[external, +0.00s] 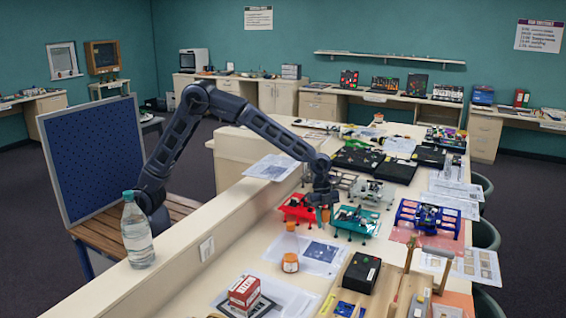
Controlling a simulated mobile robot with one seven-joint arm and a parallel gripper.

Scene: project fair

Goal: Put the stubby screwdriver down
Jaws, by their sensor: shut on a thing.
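My gripper (322,203) is at the end of the dark arm, pointing down over the long cluttered table. It is between a red stand-like model (297,208) on its left and a teal one (357,221) on its right. It is shut on the stubby screwdriver, which is too small and too much covered by the fingers to make out clearly. I cannot tell whether the screwdriver touches anything below it.
A black box (362,272) is nearer the camera. A blue model (428,217) and black cases (358,158) crowd the table. A bottle (137,232) stands on the left ledge.

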